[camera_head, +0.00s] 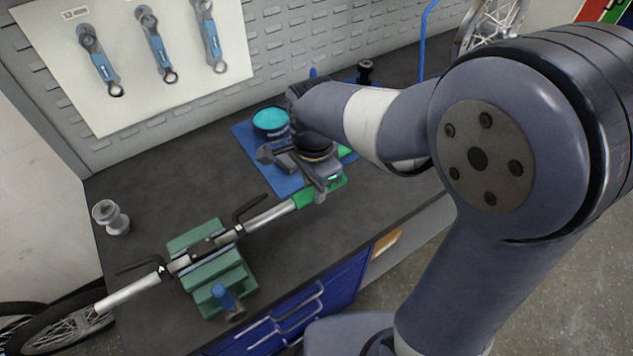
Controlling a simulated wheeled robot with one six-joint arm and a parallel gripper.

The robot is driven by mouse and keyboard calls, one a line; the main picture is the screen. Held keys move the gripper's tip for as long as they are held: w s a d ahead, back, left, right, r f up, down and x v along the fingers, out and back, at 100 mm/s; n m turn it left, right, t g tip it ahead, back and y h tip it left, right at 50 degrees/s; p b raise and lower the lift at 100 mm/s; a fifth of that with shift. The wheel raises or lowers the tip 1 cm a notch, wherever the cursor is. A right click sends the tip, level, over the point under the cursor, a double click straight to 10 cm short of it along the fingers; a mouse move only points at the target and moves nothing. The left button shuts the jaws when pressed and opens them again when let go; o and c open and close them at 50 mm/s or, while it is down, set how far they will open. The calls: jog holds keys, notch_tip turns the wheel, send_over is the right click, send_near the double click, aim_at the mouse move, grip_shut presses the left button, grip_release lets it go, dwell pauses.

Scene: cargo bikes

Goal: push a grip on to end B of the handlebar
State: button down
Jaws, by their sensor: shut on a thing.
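The silver handlebar (268,216) is held in a green vise (218,274) and slants from lower left to upper right. A label A marks its left part and a label B its right part; black levers stick out near both labels. My gripper (320,190) is shut on a green grip (303,198) at end B. The grip lies in line with the bar and meets its silver tube. How far the tube goes inside cannot be seen, and the gripper hides the grip's middle. End A (118,297) is bare silver.
A blue mat (247,136) lies behind my gripper with a teal-topped round tin (270,121) and another green piece (345,152), partly hidden. A grey metal part (110,217) stands at the bench's left. Wrenches (158,45) hang on the wall board. The bench's back left is clear.

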aim_at(264, 216)
jog(key=shift+a, duration=0.1)
jog(key=shift+s+a, duration=0.7)
jog(key=shift+a, duration=0.3)
jog(key=shift+s+a, duration=0.65)
jog(key=shift+a, duration=0.3)
jog(key=shift+a, duration=0.1)
jog(key=shift+s+a+p, duration=0.2)
jog(key=shift+s+a, duration=0.6)
jog(key=shift+a, duration=0.3)
jog(key=shift+s+a+p, duration=0.15)
jog(key=shift+s+a, duration=0.6)
jog(key=shift+a, duration=0.3)
jog(key=shift+s+a, duration=0.25)
jog(key=shift+a, duration=0.15)
dwell(0.6)
jog(key=c, duration=1.3)
grip_release()
jog(key=shift+o, duration=1.2)
notch_tip(264, 216, up, 11)
